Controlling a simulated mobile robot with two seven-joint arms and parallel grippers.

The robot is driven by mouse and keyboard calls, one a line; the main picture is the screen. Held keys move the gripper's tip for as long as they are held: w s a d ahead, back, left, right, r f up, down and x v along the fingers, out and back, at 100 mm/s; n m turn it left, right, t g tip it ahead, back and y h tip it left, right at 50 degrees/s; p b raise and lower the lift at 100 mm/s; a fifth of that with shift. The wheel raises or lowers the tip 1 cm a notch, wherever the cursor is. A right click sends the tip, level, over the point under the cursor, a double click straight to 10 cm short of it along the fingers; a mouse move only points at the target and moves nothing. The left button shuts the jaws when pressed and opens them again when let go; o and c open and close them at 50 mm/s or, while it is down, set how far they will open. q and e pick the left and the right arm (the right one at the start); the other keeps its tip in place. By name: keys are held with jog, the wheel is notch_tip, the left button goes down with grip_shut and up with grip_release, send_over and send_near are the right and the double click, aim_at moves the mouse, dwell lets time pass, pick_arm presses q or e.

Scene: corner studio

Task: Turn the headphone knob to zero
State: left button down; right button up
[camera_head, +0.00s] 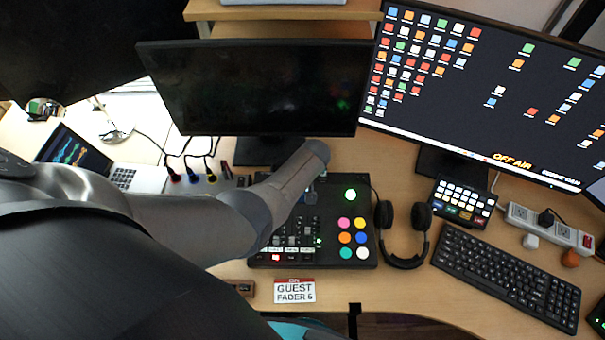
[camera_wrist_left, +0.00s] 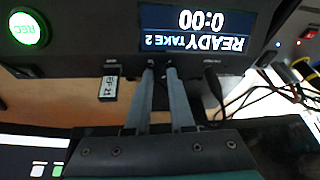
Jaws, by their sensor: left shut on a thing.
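The dark mixer console (camera_head: 340,190) lies on the desk below the middle monitor. My left arm reaches over it from the left, and my left gripper (camera_head: 312,194) is over its upper part, mostly hidden by the wrist. In the left wrist view my left gripper (camera_wrist_left: 161,68) has its two fingertips close together at the edge of the console (camera_wrist_left: 75,64), beside the display (camera_wrist_left: 196,30) that reads upside down "READY TAKE 2 0:00". It is shut on a small part there, apparently the headphone knob, which is mostly hidden between the fingertips. My right gripper is not in view.
A green-lit REC button (camera_wrist_left: 28,28) and a small label tag (camera_wrist_left: 110,86) are near the fingers. A black cable plug (camera_wrist_left: 212,82) is close beside them. Headphones (camera_head: 403,236) and a keyboard (camera_head: 507,277) lie right of the console. A card (camera_head: 294,290) lies in front.

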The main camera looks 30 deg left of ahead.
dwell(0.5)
pick_arm(q)
jog(key=c, duration=0.8)
grip_release()
jog(key=shift+r, duration=0.1)
jog(key=shift+d+r, duration=0.1)
jog(key=shift+r, duration=0.1)
jog(key=shift+p+v, duration=3.25)
jog(key=shift+v, duration=4.1)
jog(key=shift+s+f, duration=0.1)
jog(key=shift+s, duration=0.05)
